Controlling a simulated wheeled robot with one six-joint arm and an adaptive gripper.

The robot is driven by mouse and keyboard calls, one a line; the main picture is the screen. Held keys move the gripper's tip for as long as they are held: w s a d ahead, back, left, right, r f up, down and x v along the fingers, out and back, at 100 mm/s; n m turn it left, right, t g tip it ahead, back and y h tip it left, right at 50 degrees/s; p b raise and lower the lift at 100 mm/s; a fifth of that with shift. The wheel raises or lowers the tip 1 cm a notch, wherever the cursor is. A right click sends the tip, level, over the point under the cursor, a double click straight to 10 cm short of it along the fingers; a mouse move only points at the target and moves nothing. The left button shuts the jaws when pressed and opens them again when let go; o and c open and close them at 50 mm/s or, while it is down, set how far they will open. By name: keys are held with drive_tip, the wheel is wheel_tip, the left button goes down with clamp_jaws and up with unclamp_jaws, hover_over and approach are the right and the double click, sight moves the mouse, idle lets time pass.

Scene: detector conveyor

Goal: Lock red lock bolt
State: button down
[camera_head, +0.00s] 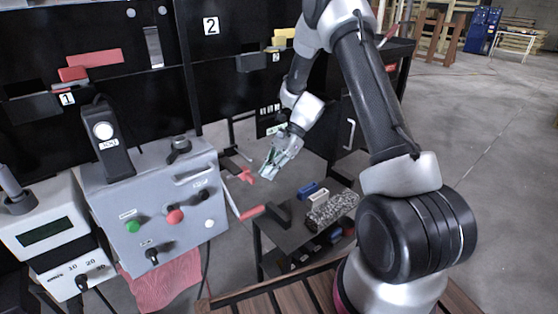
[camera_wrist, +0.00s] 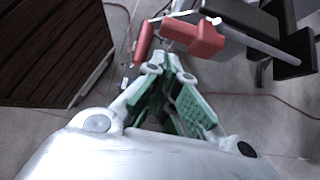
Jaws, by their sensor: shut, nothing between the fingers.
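A red handle-like part (camera_head: 242,174), likely the red lock bolt, sits on dark metalwork right of the grey control box. My gripper (camera_head: 266,176) is just to its right, pointing down, shut and empty. In the wrist view, a thick red block (camera_wrist: 192,35) with a red arm beside it lies just beyond my gripper's fingertips (camera_wrist: 165,62). A pale rod and black brackets adjoin the block. The fingers look close to the red part; I cannot tell whether they touch it. Whether the bolt is locked is not clear.
The grey control box (camera_head: 165,205) with buttons stands at left. A red-ended lever (camera_head: 252,212) projects near a low dark table (camera_head: 285,238) holding blue and white items and a speckled block. Black panels stand behind. Open floor (camera_head: 475,170) lies right.

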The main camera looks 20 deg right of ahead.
drive_tip(key=shift+s+a, duration=0.2)
drive_tip(key=shift+a, duration=0.3)
drive_tip(key=shift+s+a, duration=0.15)
drive_tip(key=shift+a, duration=0.35)
drive_tip(key=a, duration=0.1)
drive_tip(key=s+a, duration=0.1)
drive_tip(key=a, duration=0.1)
drive_tip(key=shift+d, duration=0.1)
drive_tip(key=d+f+v, duration=0.2)
drive_tip(key=v, duration=1.1)
drive_tip(key=shift+w, duration=0.35)
drive_tip(key=shift+a, duration=0.1)
